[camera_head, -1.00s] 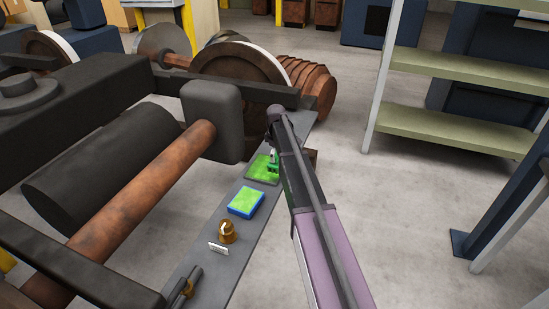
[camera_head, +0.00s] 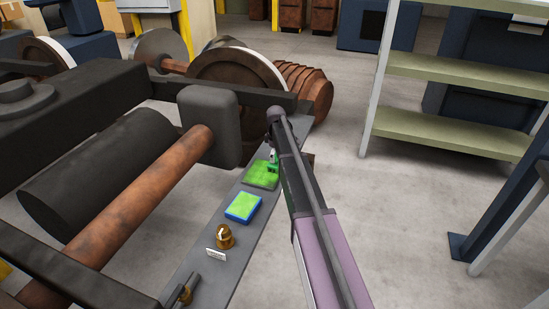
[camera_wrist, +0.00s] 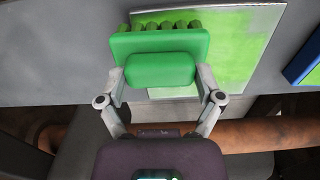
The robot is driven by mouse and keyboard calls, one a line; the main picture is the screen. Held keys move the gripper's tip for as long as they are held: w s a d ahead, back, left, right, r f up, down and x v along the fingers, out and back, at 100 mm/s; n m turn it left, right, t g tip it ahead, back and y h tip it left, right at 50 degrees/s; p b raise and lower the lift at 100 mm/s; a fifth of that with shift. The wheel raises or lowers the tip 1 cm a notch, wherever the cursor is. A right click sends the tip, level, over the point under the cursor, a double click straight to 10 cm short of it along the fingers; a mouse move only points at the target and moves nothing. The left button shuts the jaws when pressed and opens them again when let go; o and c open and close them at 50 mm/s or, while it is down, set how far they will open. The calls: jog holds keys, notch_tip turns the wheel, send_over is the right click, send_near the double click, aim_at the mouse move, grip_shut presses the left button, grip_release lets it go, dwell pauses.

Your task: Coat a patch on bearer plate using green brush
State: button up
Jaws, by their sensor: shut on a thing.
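The green brush (camera_wrist: 160,62) is held in my gripper (camera_wrist: 160,80), whose fingers are shut on its sides in the wrist view. Its bristles lie over the square patch plate (camera_wrist: 240,50), which is mostly bright green with a grey margin at its edges. In the head view the brush (camera_head: 273,163) is at the upper part of the patch plate (camera_head: 262,176), partly hidden by my arm. Whether the bristles touch the surface cannot be told. The grey bearer plate (camera_head: 232,232) runs underneath as a long strip.
A blue-rimmed tray with green inside (camera_head: 243,207) lies nearer on the strip. A brass domed piece (camera_head: 224,236) and a small white label (camera_head: 216,254) follow. A rusty axle (camera_head: 130,200) and dark frame stand left. Shelving (camera_head: 450,130) stands right, with open floor between.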

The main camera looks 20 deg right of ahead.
jog(key=shift+w+d, duration=0.75)
jog(key=shift+w, duration=0.3)
jog(key=shift+a, duration=0.1)
jog(key=shift+w+a, duration=0.65)
jog(key=shift+a, duration=0.2)
jog(key=shift+s, duration=0.1)
jog(key=shift+s+a, duration=0.55)
jog(key=shift+s, duration=0.2)
jog(key=shift+s+a, duration=0.55)
jog(key=shift+s, duration=0.2)
jog(key=shift+s+a, duration=0.55)
jog(key=shift+s, duration=0.25)
jog(key=shift+s+a, duration=0.55)
jog(key=shift+s, duration=0.2)
jog(key=shift+s+a, duration=0.1)
jog(key=shift+s, duration=0.05)
jog(key=shift+s+a, duration=0.5)
jog(key=shift+s, duration=0.2)
jog(key=shift+s+a, duration=0.5)
jog(key=shift+s, duration=0.2)
